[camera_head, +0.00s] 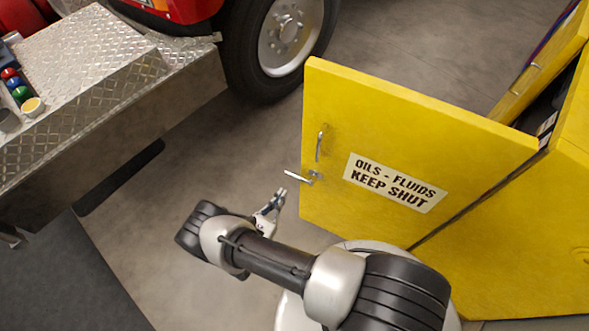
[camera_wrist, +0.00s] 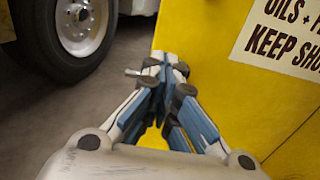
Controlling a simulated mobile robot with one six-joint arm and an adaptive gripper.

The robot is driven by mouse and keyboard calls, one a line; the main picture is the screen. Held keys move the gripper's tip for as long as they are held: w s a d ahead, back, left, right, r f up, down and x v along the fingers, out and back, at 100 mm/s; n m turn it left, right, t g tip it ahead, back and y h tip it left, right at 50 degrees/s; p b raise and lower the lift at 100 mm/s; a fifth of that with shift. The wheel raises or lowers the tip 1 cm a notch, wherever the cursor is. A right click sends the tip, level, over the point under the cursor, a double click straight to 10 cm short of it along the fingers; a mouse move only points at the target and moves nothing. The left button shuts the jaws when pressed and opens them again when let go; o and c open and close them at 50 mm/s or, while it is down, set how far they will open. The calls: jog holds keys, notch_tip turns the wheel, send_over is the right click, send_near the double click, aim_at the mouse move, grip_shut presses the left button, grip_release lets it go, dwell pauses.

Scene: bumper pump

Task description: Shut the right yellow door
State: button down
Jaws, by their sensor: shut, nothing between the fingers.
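A yellow door (camera_head: 420,130) with a label reading "OILS - FLUIDS KEEP SHUT" stands swung open from the yellow cabinet (camera_head: 520,240) on the right. It has a metal pull handle (camera_head: 320,143) and a metal latch lever (camera_head: 303,177) near its free edge. My gripper (camera_head: 280,193) is shut and empty, just left of the door's lower free edge and below the latch. In the wrist view my gripper (camera_wrist: 165,68) overlaps the door's edge, with the label (camera_wrist: 285,35) at upper right. Whether the fingertips touch the door I cannot tell.
A second yellow door (camera_head: 540,65) stands ajar at the upper right, with dark contents behind it. A red vehicle's wheel (camera_head: 290,35) is at the top. A diamond-plate metal bumper (camera_head: 110,90) is on the left. Grey floor lies between them.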

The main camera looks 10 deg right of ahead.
jog(key=b, duration=0.2)
send_near(303, 161)
jog(key=x, duration=0.5)
jog(key=shift+w+d, duration=0.15)
jog(key=shift+d, duration=0.15)
jog(key=shift+w+d, duration=0.3)
jog(key=shift+w, duration=0.2)
jog(key=shift+w, duration=0.1)
